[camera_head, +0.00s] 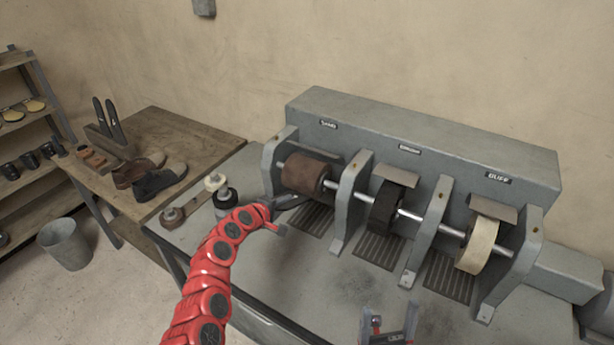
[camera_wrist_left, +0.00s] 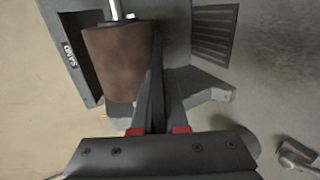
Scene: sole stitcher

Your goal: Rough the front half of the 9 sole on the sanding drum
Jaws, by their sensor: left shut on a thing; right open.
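My left gripper (camera_head: 272,208) is shut on a thin dark sole (camera_head: 292,201), just in front of the brown sanding drum (camera_head: 306,173) in the leftmost bay. In the left wrist view the sole (camera_wrist_left: 157,88) shows edge-on between the fingers (camera_wrist_left: 158,130), alongside the drum (camera_wrist_left: 117,66). I cannot tell whether sole and drum touch. No number is readable on the sole. My right gripper (camera_head: 390,322) is open and empty over the bench front, at the bottom of the head view.
The grey machine also carries a black wheel (camera_head: 386,205) and a pale buff wheel (camera_head: 478,246). Shoes (camera_head: 160,180) stand on the wooden table (camera_head: 195,138). The bench front is clear.

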